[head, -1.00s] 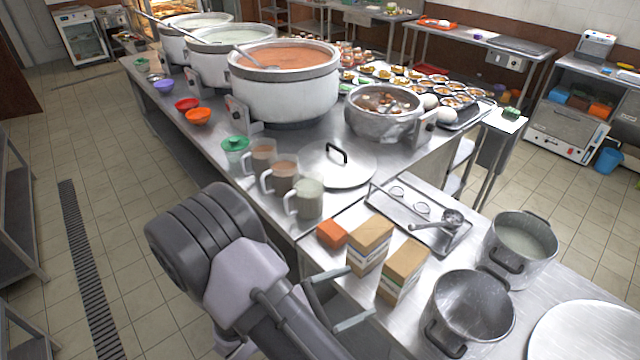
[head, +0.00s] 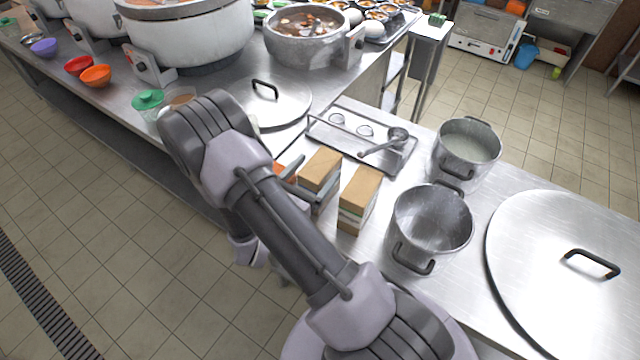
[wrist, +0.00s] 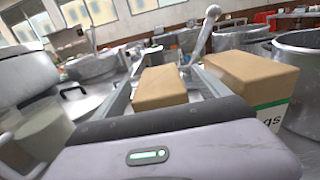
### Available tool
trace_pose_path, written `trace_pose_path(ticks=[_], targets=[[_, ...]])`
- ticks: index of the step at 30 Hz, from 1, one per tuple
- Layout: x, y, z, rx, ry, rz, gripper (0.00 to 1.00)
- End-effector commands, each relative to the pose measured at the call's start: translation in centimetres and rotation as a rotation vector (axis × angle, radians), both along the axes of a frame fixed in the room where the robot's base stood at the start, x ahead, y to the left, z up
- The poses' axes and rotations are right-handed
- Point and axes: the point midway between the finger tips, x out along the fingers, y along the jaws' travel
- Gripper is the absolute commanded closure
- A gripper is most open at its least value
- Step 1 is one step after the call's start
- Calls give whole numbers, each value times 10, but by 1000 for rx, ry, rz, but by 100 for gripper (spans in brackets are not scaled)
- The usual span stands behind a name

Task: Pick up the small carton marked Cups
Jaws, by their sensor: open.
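Two small tan-topped cartons stand side by side on the steel counter. The left carton (head: 320,165) is between the two fingers of my gripper (head: 308,178), which is open; I cannot tell whether either finger touches it. In the wrist view this carton (wrist: 161,86) shows its plain brown top between the fingers (wrist: 163,92), and its marking is hidden. The right carton (head: 360,190) stands outside the right finger. In the wrist view this right carton (wrist: 250,78) has a white face with a green band and lettering ending in "gs". I cannot read "Cups" on either.
An orange block (head: 284,171) sits left of the left carton, partly hidden by my arm. A steel tray (head: 345,118) with a ladle (head: 388,143) lies behind the cartons. An empty steel pot (head: 430,222) stands close right, with a filled pot (head: 467,147) beyond and a large lid (head: 560,270).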

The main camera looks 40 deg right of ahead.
Motion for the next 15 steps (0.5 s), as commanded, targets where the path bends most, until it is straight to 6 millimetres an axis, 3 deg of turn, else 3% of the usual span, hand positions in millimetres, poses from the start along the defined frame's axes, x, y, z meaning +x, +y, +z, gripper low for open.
trace_pose_path(ticks=[4, 11, 15], targets=[[8, -22, -2, 0, -1, -4, 15], [10, -25, -1, 0, 0, 0, 15], [10, -25, -1, 0, 0, 0, 40]])
